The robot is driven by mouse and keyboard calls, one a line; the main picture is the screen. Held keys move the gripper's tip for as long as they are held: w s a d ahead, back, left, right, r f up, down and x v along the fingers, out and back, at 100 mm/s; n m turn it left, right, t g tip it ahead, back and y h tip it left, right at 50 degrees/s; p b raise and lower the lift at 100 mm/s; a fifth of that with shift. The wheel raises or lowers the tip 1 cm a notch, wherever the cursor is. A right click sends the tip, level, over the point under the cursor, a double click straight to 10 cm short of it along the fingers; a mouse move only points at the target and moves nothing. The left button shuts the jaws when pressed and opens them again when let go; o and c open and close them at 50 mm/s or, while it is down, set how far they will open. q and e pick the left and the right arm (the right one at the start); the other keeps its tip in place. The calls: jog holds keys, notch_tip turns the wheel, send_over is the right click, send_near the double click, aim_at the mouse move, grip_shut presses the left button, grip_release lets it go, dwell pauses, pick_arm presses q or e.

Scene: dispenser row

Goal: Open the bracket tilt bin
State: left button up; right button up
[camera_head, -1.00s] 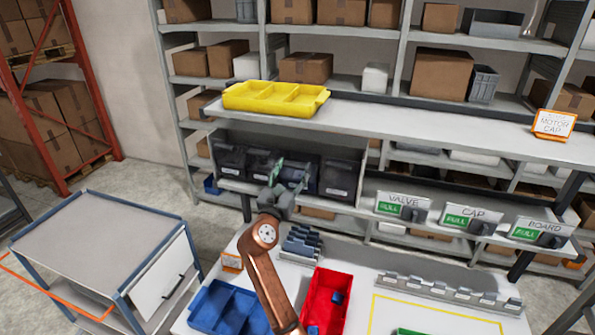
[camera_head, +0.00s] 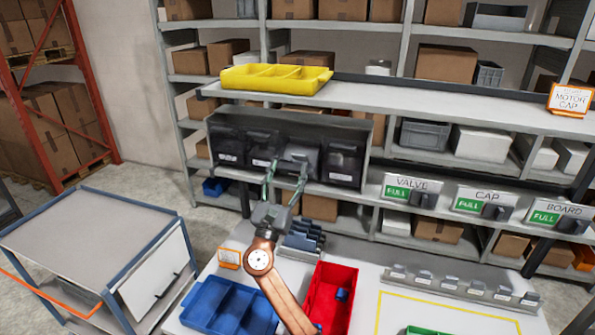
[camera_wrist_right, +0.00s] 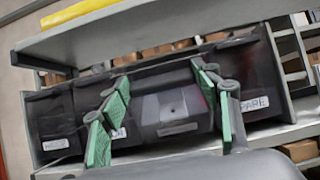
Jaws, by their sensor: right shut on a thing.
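A rack (camera_head: 362,192) on the shelving holds a row of dark tilt bins. The bin (camera_head: 300,153) third from the left has a lighter grey top and appears tipped forward of its neighbours. My right gripper (camera_head: 287,172) reaches up to it, one finger at each side, closed on its width. In the right wrist view the same bin (camera_wrist_right: 175,108) lies between the green finger pads of the gripper (camera_wrist_right: 163,112). Its label is too small to read. The rightmost bin (camera_wrist_right: 252,103) ends in "PARE". My left gripper is not in view.
A yellow tray (camera_head: 275,88) sits on the shelf above the rack. VALVE, CAP and BOARD dispensers (camera_head: 485,205) are to the right. Blue (camera_head: 195,316) and red (camera_head: 347,278) bins stand on the white table below. A grey cart (camera_head: 90,230) stands at left.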

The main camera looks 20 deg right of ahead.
jog(key=shift+s+a+f, duration=0.15)
jog(key=shift+f, duration=0.3)
jog(key=shift+s+a+f, duration=0.15)
jog(key=shift+f, duration=0.45)
jog(key=o, duration=1.7)
jog(key=shift+d, duration=0.15)
jog(key=v, duration=1.2)
jog(key=shift+a+r, duration=0.2)
jog(key=shift+s, duration=0.1)
